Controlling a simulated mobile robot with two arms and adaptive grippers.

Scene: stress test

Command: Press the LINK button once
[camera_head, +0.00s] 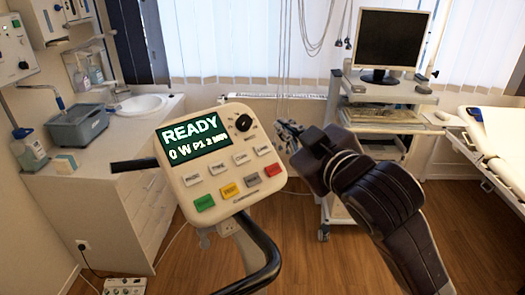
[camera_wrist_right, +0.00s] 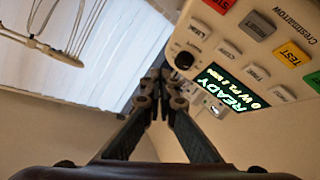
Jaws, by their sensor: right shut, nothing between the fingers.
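A cream control console (camera_head: 221,160) with a lit screen (camera_head: 196,137) reading READY stands in the middle of the head view. The LINK button (camera_head: 263,151) is a pale key at the right end of its upper button row. In the right wrist view the LINK button (camera_wrist_right: 201,28) shows upside down near the console's edge. My right gripper (camera_head: 284,132) is shut and empty, just right of the console. In the wrist view its fingertips (camera_wrist_right: 160,78) meet left of the screen, apart from LINK. My left gripper is not in view.
A black knob (camera_head: 243,122) sits above LINK. Grey and red (camera_head: 271,170) buttons lie below it, with other keys to the left. A black handlebar (camera_head: 266,262) curves below the console. A trolley with a monitor (camera_head: 389,40) stands behind my right arm.

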